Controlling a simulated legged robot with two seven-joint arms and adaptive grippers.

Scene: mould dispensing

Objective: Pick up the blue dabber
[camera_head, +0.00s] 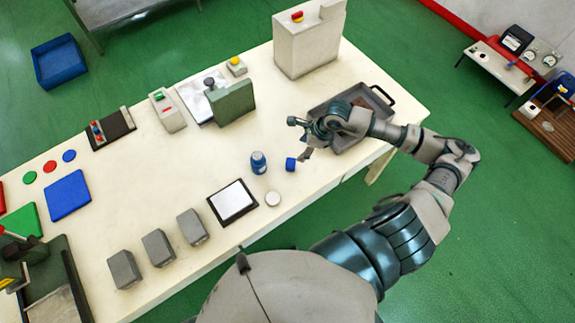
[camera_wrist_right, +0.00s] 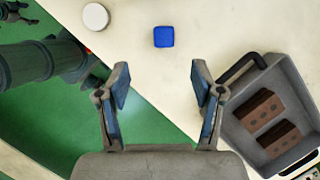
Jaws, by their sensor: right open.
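A small blue block, which seems to be the dabber (camera_head: 290,164), stands on the cream table near my right gripper. In the right wrist view the blue block (camera_wrist_right: 163,36) shows beyond the fingertips, between their lines and apart from them. My right gripper (camera_head: 298,140) is open and empty above the table, its two fingers spread in the right wrist view (camera_wrist_right: 160,76). A blue bottle (camera_head: 258,163) stands just left of the block. My left gripper is not in view.
A grey tray (camera_head: 346,143) lies under my right forearm; in the wrist view it holds brown blocks (camera_wrist_right: 262,111). A white disc (camera_head: 272,198) and a black-framed white pad (camera_head: 233,201) lie near the front edge. Grey blocks stand further left. A green block (camera_head: 232,103) stands behind.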

